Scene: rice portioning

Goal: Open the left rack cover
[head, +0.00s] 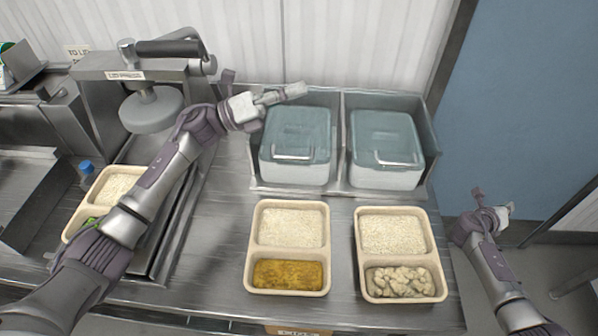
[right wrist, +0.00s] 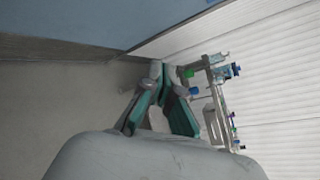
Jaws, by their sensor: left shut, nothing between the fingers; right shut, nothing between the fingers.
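The left rack cover (head: 300,133) is a translucent blue-green lid with a silver handle (head: 295,155). It lies closed on the left white container (head: 296,173) in the metal rack. My left gripper (head: 300,90) is shut and empty at the back edge of this cover, pointing right. I cannot tell whether it touches the cover. My right gripper (head: 508,208) is shut and empty, off the right end of the counter. Its closed fingers also show in the right wrist view (right wrist: 158,68).
The right cover (head: 385,135) is closed on its container. Two trays in front hold rice with yellow food (head: 288,274) and cauliflower-like pieces (head: 400,281). A press (head: 150,105) and another rice tray (head: 112,187) are at left. Floor space lies right of the counter.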

